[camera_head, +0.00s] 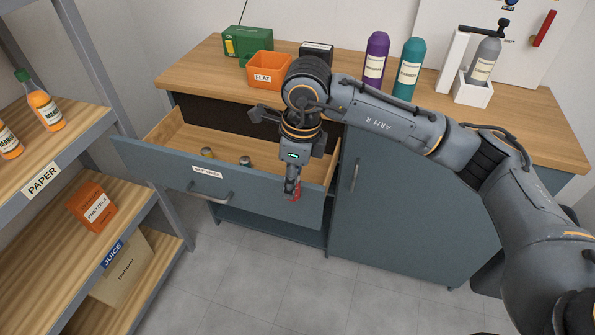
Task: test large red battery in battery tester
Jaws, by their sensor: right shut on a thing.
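My right gripper (292,178) points down over the right part of the open drawer's front. It is shut on a small red thing (294,194), probably the large red battery, which is mostly hidden between the fingers. The open drawer (160,165) is labelled BATTERIES. Two small batteries lie inside: one at the left (207,152) and one with a dark green body (245,162). I cannot tell which thing is the battery tester; a small black box (317,50) stands on the counter behind my arm. My left gripper is out of view.
A shelf (75,160) stands left. The counter's front right is clear.

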